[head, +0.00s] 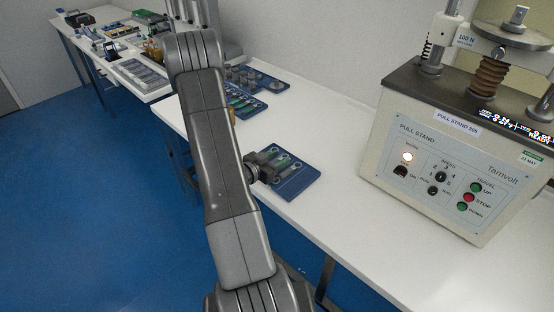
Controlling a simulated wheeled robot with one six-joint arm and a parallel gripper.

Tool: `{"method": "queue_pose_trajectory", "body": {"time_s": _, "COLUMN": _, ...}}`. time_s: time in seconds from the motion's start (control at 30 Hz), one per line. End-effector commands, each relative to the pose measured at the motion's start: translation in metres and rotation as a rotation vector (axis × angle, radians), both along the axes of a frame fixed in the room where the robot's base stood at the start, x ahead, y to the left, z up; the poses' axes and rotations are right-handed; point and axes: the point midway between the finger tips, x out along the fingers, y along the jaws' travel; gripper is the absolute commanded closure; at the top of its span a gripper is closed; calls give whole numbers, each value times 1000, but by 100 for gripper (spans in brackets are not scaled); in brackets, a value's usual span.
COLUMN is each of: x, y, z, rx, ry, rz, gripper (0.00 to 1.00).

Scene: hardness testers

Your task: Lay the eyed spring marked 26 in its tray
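My gripper (268,165) is small and dark in the head view, low over or at the left part of the nearest blue tray (296,187). I cannot tell whether its fingers are open or shut, or whether they hold anything. Small greenish and grey pieces (282,161) show in that tray beside the gripper. A second blue tray (262,107) with a row of green and pale pieces lies farther back, partly behind my arm. No mark 26 is readable, so I cannot tell which piece is the eyed spring.
A pull stand (425,165) with a lit lamp and buttons stands on the white bench (350,215) at the right. Another blue tray (280,87) with grey round pieces lies at the back. A cluttered table (105,55) stands far left. The bench between nearest tray and stand is clear.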

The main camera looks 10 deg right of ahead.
Motion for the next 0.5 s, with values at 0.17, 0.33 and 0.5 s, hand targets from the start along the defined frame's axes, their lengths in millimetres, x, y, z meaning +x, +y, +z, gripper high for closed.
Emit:
{"method": "queue_pose_trajectory", "body": {"time_s": 0.17, "x": -8, "y": 13, "z": 11, "rx": 0, "ry": -1, "rz": 4, "gripper": 60}}
{"method": "queue_pose_trajectory", "body": {"time_s": 0.33, "x": -31, "y": 42, "z": 18, "rx": -1, "ry": -2, "rz": 6, "gripper": 60}}
{"method": "queue_pose_trajectory", "body": {"time_s": 0.5, "x": -51, "y": 68, "z": 25, "rx": 0, "ry": -1, "rz": 5, "gripper": 60}}
